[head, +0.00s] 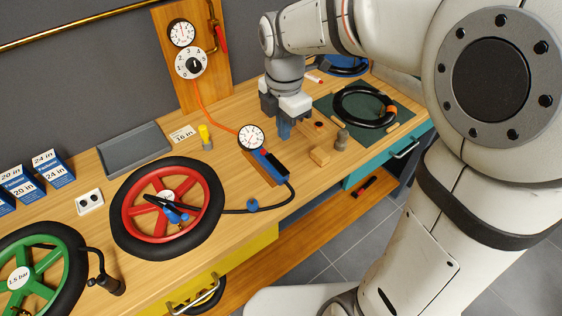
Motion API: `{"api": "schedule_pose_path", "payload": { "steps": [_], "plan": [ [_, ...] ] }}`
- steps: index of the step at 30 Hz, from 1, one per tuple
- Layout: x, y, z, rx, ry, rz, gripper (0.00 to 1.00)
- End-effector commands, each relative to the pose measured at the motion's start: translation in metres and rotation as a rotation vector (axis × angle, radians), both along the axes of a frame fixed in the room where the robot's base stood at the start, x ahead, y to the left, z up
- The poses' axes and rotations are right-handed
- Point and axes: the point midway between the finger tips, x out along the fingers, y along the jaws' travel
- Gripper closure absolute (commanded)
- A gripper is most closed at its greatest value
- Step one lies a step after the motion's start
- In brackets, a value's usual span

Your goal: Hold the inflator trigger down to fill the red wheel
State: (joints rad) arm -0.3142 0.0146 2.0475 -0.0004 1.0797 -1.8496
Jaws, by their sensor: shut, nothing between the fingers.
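The red wheel (211,196) with a black tyre lies flat on the wooden bench, left of centre. Blue parts and a black piece lie across its hub and partly hide the white hub label. The inflator (268,163), blue and black with a round white gauge (251,138), lies on the bench right of the wheel. A black hose (288,197) curves from it back to the wheel. My gripper (284,132) points down just beyond and right of the inflator, with its fingers shut and empty. Its fingertips look apart from the inflator, but their height is unclear. The trigger is not clearly distinguishable.
An orange hose (206,111) joins the inflator to a wall panel with a dial (191,64). A wooden block (320,156) and small knobs stand right of the gripper. A green mat (400,105) holds a black ring. A green wheel (48,258) lies at lower left.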

Motion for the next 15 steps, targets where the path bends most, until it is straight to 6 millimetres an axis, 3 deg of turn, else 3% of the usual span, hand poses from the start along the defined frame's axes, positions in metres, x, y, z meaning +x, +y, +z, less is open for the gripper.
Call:
{"api": "schedule_pose_path", "payload": {
  "steps": [9,15],
  "plan": [
    [-0.001,0.000,-0.068,-0.002,0.007,0.000,1.00],
    [-0.002,0.000,-0.101,-0.001,0.005,0.000,1.00]
  ]
}}
